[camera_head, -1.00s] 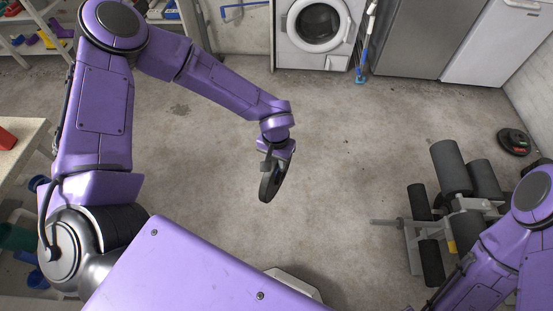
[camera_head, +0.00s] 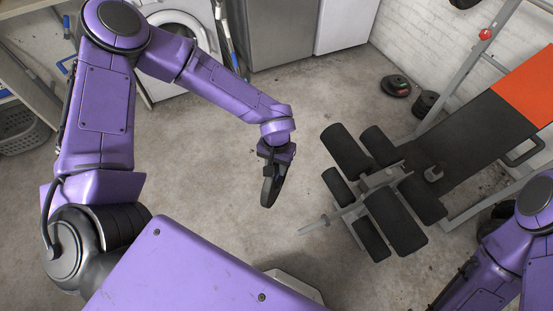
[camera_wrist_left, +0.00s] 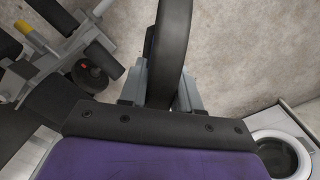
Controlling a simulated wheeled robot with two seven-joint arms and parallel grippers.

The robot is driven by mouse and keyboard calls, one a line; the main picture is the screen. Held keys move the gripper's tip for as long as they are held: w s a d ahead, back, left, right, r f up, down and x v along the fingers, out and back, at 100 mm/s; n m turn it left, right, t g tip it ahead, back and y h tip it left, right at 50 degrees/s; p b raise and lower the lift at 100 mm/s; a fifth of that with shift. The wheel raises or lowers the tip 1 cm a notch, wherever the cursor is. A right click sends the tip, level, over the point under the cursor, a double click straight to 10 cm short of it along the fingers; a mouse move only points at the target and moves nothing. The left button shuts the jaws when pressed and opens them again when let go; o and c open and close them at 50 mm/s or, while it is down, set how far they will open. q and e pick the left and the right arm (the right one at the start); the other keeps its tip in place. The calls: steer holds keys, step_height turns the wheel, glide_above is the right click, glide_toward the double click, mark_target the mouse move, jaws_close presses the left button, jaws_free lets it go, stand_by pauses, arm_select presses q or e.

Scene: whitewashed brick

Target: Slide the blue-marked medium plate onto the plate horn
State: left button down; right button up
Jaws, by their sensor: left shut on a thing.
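My left gripper (camera_head: 276,158) is shut on a dark weight plate (camera_head: 270,187), held upright and nearly edge-on above the floor. In the left wrist view the plate (camera_wrist_left: 173,45) stands between the two grey fingers (camera_wrist_left: 160,92). The plate horn, a thin grey peg (camera_head: 312,226), sticks out leftward from the front of the weight bench (camera_head: 440,160), low down. The plate is to the left of the peg and apart from it. My right arm is at the lower right; its gripper is out of view.
The bench has several black foam rollers (camera_head: 345,150) close to the peg. Other plates (camera_head: 396,86) lie on the floor beyond. A washing machine (camera_head: 182,32) and grey cabinet (camera_head: 278,30) stand at the back. The floor between the plate and bench is clear.

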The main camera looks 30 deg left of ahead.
arm_select(q)
steer(key=s+d+f+n+b, duration=0.1)
steer(key=s+f+n+b, duration=0.2)
steer(key=f+b, duration=0.5)
steer(key=s+d+f+n+h+b, duration=0.1)
steer(key=s+d+f+n+b, duration=0.1)
steer(key=s+f+b, duration=0.3)
steer(key=s+d+f+n+g+h+b, duration=0.1)
steer(key=s+f+n+b, duration=0.3)
steer(key=f+b, duration=0.9)
steer(key=shift+s+d, duration=0.15)
steer(key=shift+d, duration=0.55)
steer(key=shift+r, duration=0.1)
steer(key=shift+w+d+p, duration=0.7)
steer(key=shift+w+d, duration=0.15)
steer(key=shift+w, duration=0.25)
steer(key=shift+w+d+p, duration=0.7)
steer(key=shift+w+d, duration=0.1)
steer(key=shift+w, duration=0.25)
steer(key=shift+w+d, duration=0.2)
steer(key=shift+w, duration=0.05)
steer(key=shift+w+d+p, duration=0.4)
steer(key=shift+w+d, duration=0.25)
steer(key=shift+w, duration=0.15)
steer(key=shift+w+d, duration=0.2)
steer(key=shift+w, duration=0.1)
